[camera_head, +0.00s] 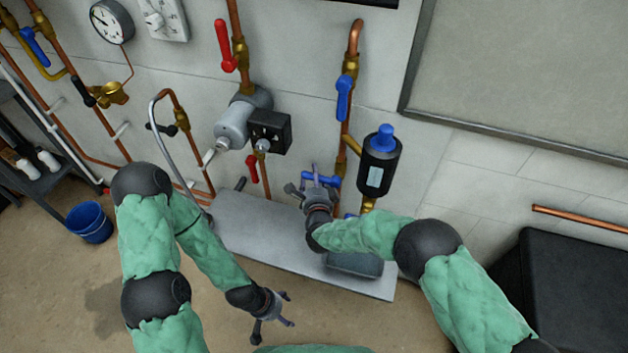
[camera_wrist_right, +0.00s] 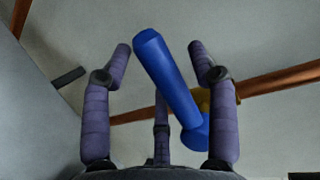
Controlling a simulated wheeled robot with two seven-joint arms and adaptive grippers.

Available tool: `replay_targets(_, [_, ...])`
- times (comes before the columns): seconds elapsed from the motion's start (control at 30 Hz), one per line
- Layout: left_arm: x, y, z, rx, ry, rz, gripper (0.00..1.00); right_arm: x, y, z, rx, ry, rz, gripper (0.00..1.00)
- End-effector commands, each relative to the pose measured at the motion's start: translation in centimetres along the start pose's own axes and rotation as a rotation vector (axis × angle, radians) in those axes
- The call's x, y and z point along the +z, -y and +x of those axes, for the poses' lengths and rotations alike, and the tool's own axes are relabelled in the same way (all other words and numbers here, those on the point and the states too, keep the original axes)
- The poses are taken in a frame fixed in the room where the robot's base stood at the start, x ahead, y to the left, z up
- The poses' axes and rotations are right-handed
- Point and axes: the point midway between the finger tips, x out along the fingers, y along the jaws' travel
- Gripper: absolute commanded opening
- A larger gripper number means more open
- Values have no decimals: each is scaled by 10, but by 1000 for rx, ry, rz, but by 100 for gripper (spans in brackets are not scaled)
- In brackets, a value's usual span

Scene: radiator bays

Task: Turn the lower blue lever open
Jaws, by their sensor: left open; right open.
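The lower blue lever (camera_head: 322,181) sits on the copper pipe low on the wall, lying roughly level in the head view, partly hidden by my right gripper. In the right wrist view the blue lever (camera_wrist_right: 170,85) lies between the open fingers, slanting from upper left to a brass valve at lower right. My right gripper (camera_head: 312,182) is open around or just in front of it; contact cannot be told. My left gripper (camera_head: 272,314) is open and empty, low over the floor. The upper blue lever (camera_head: 344,97) points along its vertical pipe.
A grey bench (camera_head: 260,232) stands below the pipes, under my right forearm. A black cylinder with a blue cap (camera_head: 378,162) is just right of my right gripper. Red levers (camera_head: 224,46) and a grey pump (camera_head: 238,122) are to its left. A blue bucket (camera_head: 89,222) stands on the floor.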

Motion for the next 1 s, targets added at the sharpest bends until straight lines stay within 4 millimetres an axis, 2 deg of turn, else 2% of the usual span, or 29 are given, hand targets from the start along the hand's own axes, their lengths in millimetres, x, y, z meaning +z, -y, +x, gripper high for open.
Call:
replay_targets(0.2, [0,0,0,0,0,0,74,0,0,0,0,0,0,59])
replay_targets(0.27, [0,0,0,0,0,0,74,0,0,0,0,0,0,45])
replay_targets(0.4, [0,0,0,0,0,0,74,0,0,0,0,0,0,5])
replay_targets(0.43, [0,0,0,0,0,0,74,0,0,0,0,0,0,0])
replay_targets(0.77, [0,-1,-2,0,0,0,74,0,-1,0,9,-5,-21,0])
replay_targets(1.0, [0,-3,-8,0,0,0,74,-2,-8,1,55,-27,-125,0])
